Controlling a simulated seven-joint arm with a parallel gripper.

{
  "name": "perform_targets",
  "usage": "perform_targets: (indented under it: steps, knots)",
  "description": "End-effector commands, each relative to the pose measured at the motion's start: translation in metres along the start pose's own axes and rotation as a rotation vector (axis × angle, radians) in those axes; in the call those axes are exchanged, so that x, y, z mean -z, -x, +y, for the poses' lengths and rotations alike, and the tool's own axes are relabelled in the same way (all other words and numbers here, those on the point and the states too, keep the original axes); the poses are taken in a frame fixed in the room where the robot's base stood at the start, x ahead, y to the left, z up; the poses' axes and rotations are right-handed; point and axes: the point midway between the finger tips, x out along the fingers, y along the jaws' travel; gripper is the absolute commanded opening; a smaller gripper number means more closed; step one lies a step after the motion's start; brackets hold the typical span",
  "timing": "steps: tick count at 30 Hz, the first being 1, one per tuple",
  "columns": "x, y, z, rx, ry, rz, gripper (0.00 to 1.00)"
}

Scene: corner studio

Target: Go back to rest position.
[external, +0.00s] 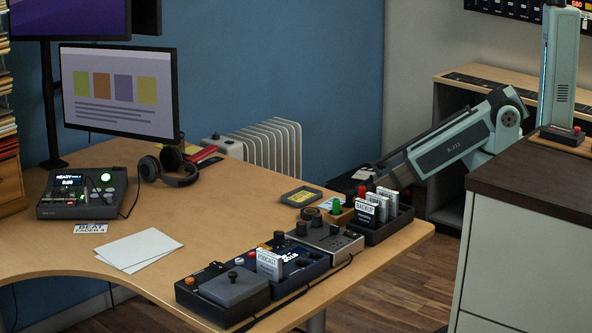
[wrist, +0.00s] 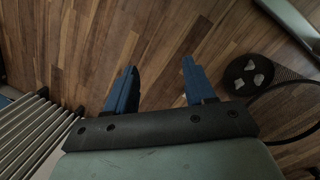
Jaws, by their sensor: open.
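My gripper (wrist: 159,66) is open in the wrist view. Its two blue fingers stand apart with nothing between them, over the wooden floor (wrist: 165,25). In the external view my arm reaches down and left from its column at the right, past the desk's right end. The gripper itself cannot be made out clearly there, low behind the cartridge rack. No object is held.
The desk (external: 240,200) bears a cartridge rack (external: 383,229), a grey lidded box (external: 233,288), headphones (external: 170,166) and a control box (external: 82,194). A radiator (external: 272,143) stands behind it; the wrist view shows it at left (wrist: 30,130). A dark-topped cabinet (external: 530,180) stands at right.

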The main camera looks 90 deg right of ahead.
Motion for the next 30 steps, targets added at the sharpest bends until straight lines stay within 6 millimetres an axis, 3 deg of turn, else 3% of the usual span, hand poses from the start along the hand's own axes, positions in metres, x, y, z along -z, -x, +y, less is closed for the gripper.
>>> perform_targets:
  steps: [1, 12, 18, 24, 30]
  knots:
    - [-0.023, -0.009, -0.01, 0.01, 0.013, -0.036, 0.54]
    - [-0.166, -0.055, -0.061, 0.065, 0.086, -0.289, 0.54]
    - [-0.225, -0.064, -0.074, 0.082, 0.112, -0.395, 0.54]
    - [-0.25, -0.067, -0.078, 0.089, 0.122, -0.441, 0.54]
    - [-0.252, -0.068, -0.079, 0.09, 0.123, -0.447, 0.54]
